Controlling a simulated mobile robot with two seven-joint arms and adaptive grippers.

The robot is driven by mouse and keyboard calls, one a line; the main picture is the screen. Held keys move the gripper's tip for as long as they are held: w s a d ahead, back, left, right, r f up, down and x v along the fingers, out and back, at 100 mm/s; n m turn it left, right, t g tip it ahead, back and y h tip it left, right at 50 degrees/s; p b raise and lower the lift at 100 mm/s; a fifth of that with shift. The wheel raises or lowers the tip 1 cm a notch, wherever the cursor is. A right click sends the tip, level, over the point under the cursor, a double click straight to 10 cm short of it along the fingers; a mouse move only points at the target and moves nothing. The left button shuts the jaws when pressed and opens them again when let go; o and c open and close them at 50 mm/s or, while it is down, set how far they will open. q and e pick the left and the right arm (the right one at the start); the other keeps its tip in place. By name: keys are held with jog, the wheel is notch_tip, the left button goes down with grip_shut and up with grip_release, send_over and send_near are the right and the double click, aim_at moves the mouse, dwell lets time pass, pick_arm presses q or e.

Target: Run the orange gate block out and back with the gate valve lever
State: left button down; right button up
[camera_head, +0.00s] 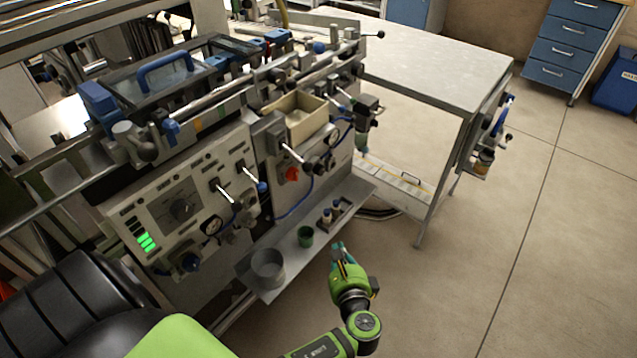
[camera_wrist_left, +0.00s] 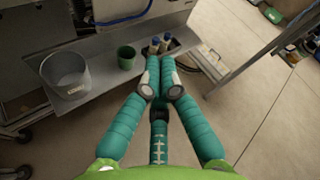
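My left gripper (camera_head: 342,254) is green with teal fingers and hangs in free air, in front of and to the right of the machine's lower shelf. In the left wrist view its fingers (camera_wrist_left: 160,88) come close together near the tips, and I see nothing held in them. Pale levers show on the machine front: one on the left panel (camera_head: 224,192), one with a blue ball end (camera_head: 254,179), and one on the right panel (camera_head: 291,152). I cannot tell which is the gate valve lever. I cannot make out the orange gate block. My right gripper is out of view.
The shelf (camera_head: 285,255) holds a grey bucket (camera_head: 268,268), a green cup (camera_head: 305,237) and small bottles in a holder (camera_head: 333,213). A red knob (camera_head: 292,174) and hoses sit on the panel. A grey table (camera_head: 440,70) stands behind.

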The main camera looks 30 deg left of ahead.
aim_at(298, 158)
pick_arm(q)
notch_tip(298, 158, up, 18)
jog(key=n+t+y, duration=0.1)
jog(key=y, duration=0.5)
jog(key=shift+s+a+f+n, duration=0.15)
jog(key=shift+s+a+n, duration=0.05)
jog(key=shift+s+n, duration=0.25)
jog(key=w+a+r+p, duration=0.2)
jog(key=a+r+p, duration=0.1)
jog(key=a, duration=0.3)
jog(key=shift+w+a+r+p, duration=0.25)
jog(key=shift+a+r+p, duration=0.15)
jog(key=shift+p, duration=0.3)
